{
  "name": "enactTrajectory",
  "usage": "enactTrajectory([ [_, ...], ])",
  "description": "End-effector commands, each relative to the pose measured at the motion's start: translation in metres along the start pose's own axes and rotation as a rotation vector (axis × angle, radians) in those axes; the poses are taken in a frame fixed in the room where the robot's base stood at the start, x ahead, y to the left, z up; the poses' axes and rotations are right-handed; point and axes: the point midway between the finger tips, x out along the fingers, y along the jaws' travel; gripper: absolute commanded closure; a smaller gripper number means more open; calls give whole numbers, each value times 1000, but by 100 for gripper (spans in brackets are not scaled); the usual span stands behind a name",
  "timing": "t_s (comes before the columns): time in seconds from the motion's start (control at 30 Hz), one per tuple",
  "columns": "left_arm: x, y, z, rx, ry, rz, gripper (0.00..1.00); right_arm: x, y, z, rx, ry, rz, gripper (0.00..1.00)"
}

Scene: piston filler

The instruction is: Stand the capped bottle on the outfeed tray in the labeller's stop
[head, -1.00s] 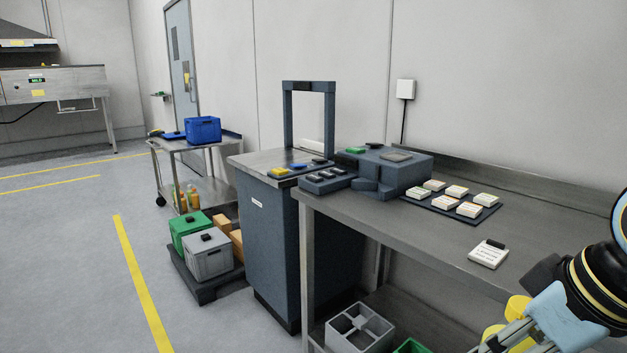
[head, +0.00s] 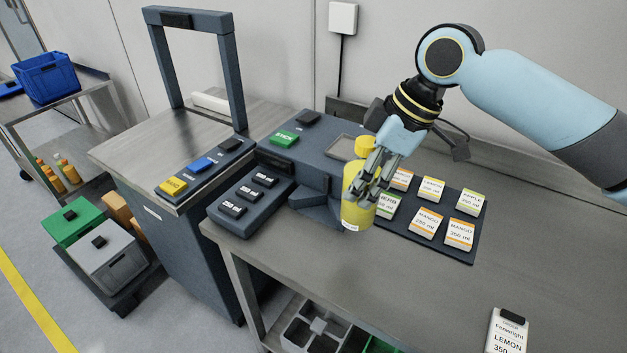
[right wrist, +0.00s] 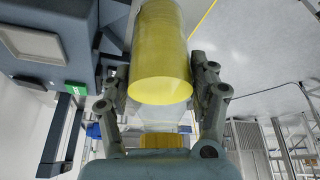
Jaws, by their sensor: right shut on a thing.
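The yellow bottle (head: 356,205) with its yellow cap (head: 366,147) is upright beside the labeller (head: 325,148), at the right of its dark angled stop (head: 315,205). I cannot tell whether the bottle touches the stop or the bench. My right gripper (head: 372,178) is shut around the bottle, its fingers hiding part of its side. In the right wrist view the bottle (right wrist: 160,60) lies between the two fingers (right wrist: 160,92). My left gripper is not in view, and I cannot make out the outfeed tray.
A dark mat (head: 450,250) with several label packs lies right of the bottle. A lemon card (head: 505,335) lies at the bench's front right. The button panel (head: 248,200) adjoins the labeller's left. A grey frame (head: 235,75) stands on the neighbouring cabinet. The front bench middle is clear.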

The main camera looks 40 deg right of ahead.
Motion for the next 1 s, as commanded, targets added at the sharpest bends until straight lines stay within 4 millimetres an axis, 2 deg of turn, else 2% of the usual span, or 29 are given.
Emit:
enactTrajectory([
  [0.03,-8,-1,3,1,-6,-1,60,-9,3,0,-3,0,-2,92],
  [0.07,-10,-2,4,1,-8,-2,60,-9,4,-1,-3,2,-4,92],
  [0.17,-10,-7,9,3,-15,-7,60,-1,11,-6,0,8,-7,92],
  [0.5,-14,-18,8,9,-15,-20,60,68,52,-49,-1,7,-10,92],
  [0.63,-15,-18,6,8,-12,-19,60,85,62,-59,-2,5,-8,92],
  [0.8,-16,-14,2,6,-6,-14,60,97,66,-61,-3,3,-9,92],
  [1.0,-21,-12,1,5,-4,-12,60,124,66,-50,-3,1,-9,92],
])
